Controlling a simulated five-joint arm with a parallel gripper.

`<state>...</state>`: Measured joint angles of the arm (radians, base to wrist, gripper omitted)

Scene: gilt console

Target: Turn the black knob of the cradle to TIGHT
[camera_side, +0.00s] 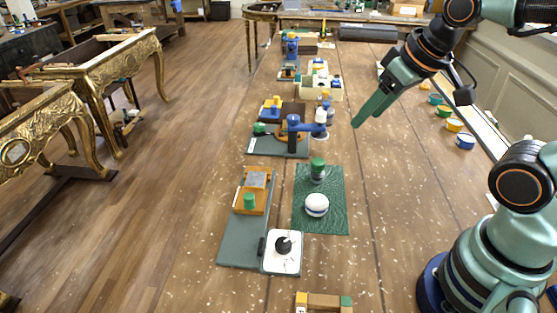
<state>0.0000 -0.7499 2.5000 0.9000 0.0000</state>
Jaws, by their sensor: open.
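The black knob (283,245) sits on a small white plate (283,264) at the near end of the bench fixture. The plate adjoins a grey-green base board (240,240) that carries an orange wooden cradle (263,203) with a grey block and a green knob on it. Marks around the black knob are too small to read, so I cannot tell its setting. My gripper (368,118) is raised over the bench at upper right, well away from the knob and behind it. Its green fingers are open, and I see nothing between them.
A green mat (333,222) right of the cradle holds a white round pad (316,205) and a green-capped jar (317,170). A blue clamp fixture (295,128) stands behind. A wooden block (322,302) lies at the front edge. Bare bench lies right of the mat.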

